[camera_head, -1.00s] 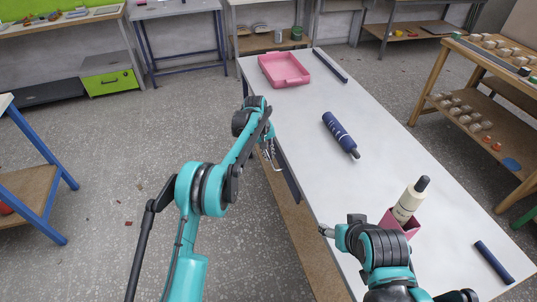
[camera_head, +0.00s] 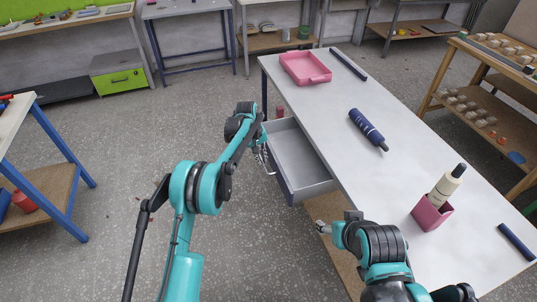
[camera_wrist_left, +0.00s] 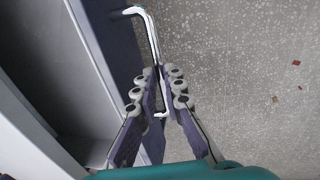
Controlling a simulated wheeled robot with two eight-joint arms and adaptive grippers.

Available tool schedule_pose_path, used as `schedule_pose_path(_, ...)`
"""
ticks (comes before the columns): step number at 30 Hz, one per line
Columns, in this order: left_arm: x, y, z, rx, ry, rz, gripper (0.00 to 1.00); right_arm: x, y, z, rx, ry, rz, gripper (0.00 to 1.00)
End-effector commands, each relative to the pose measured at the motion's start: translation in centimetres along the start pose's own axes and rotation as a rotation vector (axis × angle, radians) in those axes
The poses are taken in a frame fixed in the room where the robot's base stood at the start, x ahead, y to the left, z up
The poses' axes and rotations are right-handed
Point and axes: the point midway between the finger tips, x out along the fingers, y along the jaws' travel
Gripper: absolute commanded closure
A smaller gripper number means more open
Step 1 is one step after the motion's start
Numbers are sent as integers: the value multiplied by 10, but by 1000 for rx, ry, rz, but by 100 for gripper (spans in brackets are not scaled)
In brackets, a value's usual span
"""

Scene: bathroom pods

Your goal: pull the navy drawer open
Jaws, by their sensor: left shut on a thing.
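The navy drawer (camera_head: 283,183) stands pulled out from the left side of the white table, and its grey inside shows empty. Its front faces left, toward my left arm. My left gripper (camera_head: 264,161) is at the drawer front, shut on the drawer's handle. In the left wrist view the pale metal handle (camera_wrist_left: 147,28) runs between the fingers of my left gripper (camera_wrist_left: 159,90), with the drawer on the left of the picture. My right gripper (camera_head: 322,228) is beside the table's near left edge, away from the drawer; its fingers are too small to judge.
The white table (camera_head: 345,125) bears a pink tray (camera_head: 306,69), a navy bottle (camera_head: 366,127), a pink cup (camera_head: 431,213) with a cream bottle (camera_head: 446,185), and dark bars. Open floor (camera_head: 120,150) lies left of the drawer. A blue-legged bench (camera_head: 55,150) stands at far left.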

Motion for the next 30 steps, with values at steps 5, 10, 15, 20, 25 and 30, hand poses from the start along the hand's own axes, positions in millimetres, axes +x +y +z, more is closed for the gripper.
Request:
schedule_pose_path(5, -9, -43, -1, -3, 1, 1, 100, -2, 0, -1, 0, 0, 0, 37)
schedule_pose_path(10, -14, -70, -1, -2, 1, 1, 100, -2, 0, -2, 0, 0, 0, 37)
schedule_pose_path(15, -16, -83, -1, 0, 1, 1, 100, -2, 0, -2, 0, 0, 0, 37)
schedule_pose_path(20, -16, -86, -1, 1, 1, 1, 100, -2, 0, -2, 0, 0, 0, 37)
schedule_pose_path(25, -16, -86, -1, 1, 1, 0, 100, -2, 0, -2, 0, 0, 0, 37)
schedule_pose_path(30, -16, -86, -1, 1, 1, 1, 70, -2, 0, -2, 0, 0, 0, 37)
